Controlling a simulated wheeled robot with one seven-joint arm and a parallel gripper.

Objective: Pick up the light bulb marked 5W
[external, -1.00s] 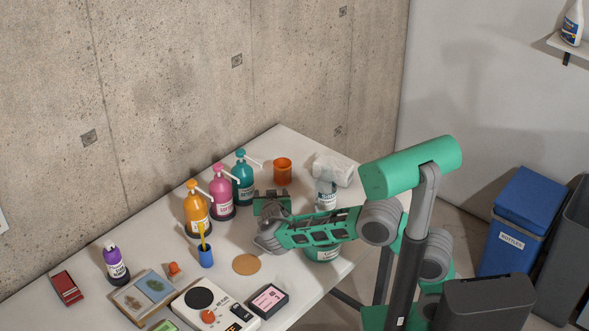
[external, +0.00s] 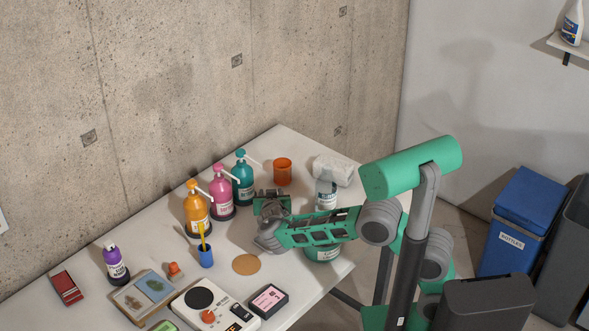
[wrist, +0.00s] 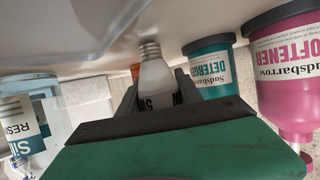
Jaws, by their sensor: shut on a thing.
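The light bulb (wrist: 156,75) is white with a grey screw base and shows in the wrist view between the two fingers of my gripper (wrist: 155,92). Dark print shows on its lower part, partly hidden, with a 5 legible. My gripper is shut on the bulb. The screw base points away from the palm, close to the pale tabletop. In the external view my gripper (external: 271,196) is over the table to the right of the teal bottle; the bulb cannot be made out there.
Teal (external: 243,178), pink (external: 221,194) and orange (external: 196,211) pump bottles stand left of my gripper. A labelled bottle (external: 326,196) and green tub (external: 322,254) are to the right.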

